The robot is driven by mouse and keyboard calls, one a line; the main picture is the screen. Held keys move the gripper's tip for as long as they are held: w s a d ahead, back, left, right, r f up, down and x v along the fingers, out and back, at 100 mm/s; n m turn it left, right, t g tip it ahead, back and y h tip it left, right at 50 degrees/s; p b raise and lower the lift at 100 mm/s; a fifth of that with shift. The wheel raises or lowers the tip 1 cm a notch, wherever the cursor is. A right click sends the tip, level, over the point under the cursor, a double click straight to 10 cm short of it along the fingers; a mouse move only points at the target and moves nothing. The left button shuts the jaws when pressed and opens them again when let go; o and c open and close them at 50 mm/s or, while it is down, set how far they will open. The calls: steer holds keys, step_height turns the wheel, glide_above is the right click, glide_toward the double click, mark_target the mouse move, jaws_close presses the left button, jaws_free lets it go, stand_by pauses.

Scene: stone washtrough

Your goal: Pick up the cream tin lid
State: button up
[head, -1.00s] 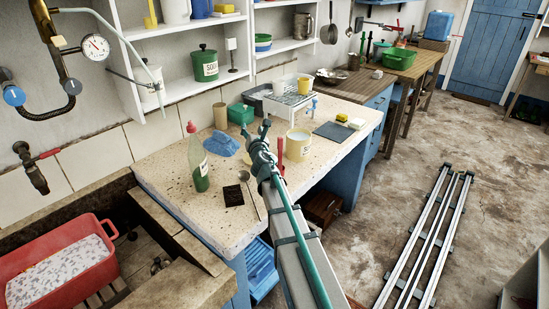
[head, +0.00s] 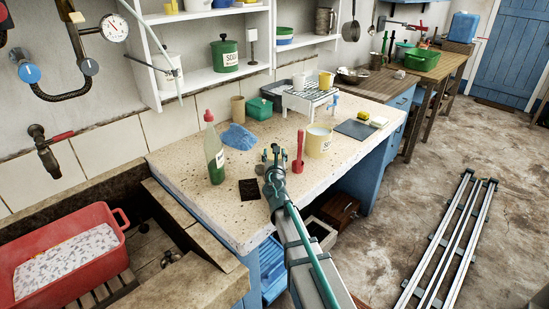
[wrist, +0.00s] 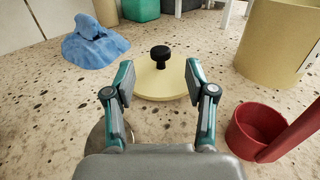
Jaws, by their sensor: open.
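The cream tin lid (wrist: 152,84) is a flat round disc with a black knob (wrist: 160,55), lying on the speckled stone top. In the wrist view it lies just beyond and between my gripper's open fingers (wrist: 154,82); nothing is held. In the head view my gripper (head: 270,153) is low over the stone top and largely covers the lid. A cream tin (head: 319,141) stands open to its right; it also shows in the wrist view (wrist: 275,42).
A red dipper (wrist: 255,128) with an upright handle stands close right of my gripper. A blue cloth (wrist: 93,45) lies to the left.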

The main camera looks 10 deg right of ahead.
mark_target(274, 144)
steer(key=shift+w+d+f, duration=0.1)
steer(key=shift+w+d, duration=0.05)
steer(key=shift+w, duration=0.85)
steer(key=shift+w+d, duration=0.2)
steer(key=shift+w, duration=1.05)
steer(key=shift+w+d, duration=0.2)
steer(key=shift+w, duration=1)
jaws_close()
